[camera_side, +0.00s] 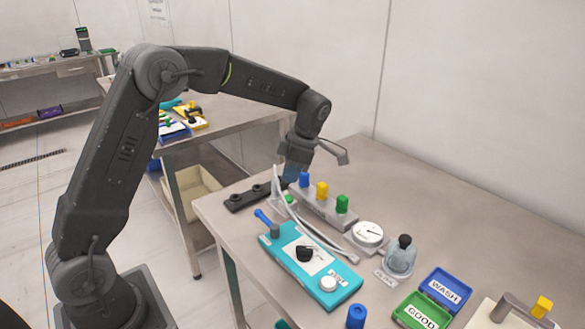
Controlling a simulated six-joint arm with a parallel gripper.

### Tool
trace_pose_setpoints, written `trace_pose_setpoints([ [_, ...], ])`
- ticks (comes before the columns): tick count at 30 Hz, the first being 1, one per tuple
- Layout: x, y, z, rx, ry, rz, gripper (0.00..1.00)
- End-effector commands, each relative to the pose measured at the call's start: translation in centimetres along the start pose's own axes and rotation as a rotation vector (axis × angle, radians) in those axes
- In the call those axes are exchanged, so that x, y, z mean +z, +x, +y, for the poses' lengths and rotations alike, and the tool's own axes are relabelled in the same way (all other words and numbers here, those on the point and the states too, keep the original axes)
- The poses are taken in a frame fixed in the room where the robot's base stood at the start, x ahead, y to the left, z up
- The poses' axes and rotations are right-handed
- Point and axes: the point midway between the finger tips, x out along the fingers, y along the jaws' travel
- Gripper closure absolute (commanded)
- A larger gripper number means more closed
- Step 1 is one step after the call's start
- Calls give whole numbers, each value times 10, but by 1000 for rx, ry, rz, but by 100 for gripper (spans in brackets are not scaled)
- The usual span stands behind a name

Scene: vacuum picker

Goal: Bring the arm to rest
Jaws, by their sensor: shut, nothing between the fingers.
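My gripper (291,179) is at the end of my dark grey arm, which arches over from the left. It points down above the far left part of the metal table (480,210), close to a black bar (248,196) and a grey rack (322,208) with blue, yellow and green knobs. The fingers are shut and empty. They are small and partly hidden, so I cannot tell whether they touch the bar or the rack.
A teal box (328,291) with a clear tube stands at the front. A round gauge (368,234), a flask (400,258), a blue WASH tray (463,279), a green GOOD tray (404,310) and a blue cylinder (356,317) stand to the right. The table's back right is clear.

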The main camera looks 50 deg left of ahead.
Motion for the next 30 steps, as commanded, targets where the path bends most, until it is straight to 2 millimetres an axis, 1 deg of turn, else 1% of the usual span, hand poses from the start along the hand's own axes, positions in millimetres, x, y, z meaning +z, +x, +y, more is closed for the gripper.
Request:
trace_pose_setpoints([
  [1,0,-6,0,1,1,-1,100],
  [6,-2,-19,-3,6,32,-10,100],
  [8,-7,-26,-8,16,89,-25,100],
  [11,-20,-44,-25,53,262,-70,100],
  [14,-39,-64,-49,116,506,-123,100],
  [15,-47,-70,-60,146,611,-141,100],
  [17,-58,-78,-76,196,767,-163,100],
  [18,-66,-82,-87,233,872,-174,100],
  [21,-85,-89,-114,335,1126,-189,100],
  [25,-109,-90,-148,486,1450,-176,100],
  [30,-135,-79,-189,698,1841,-97,100],
])
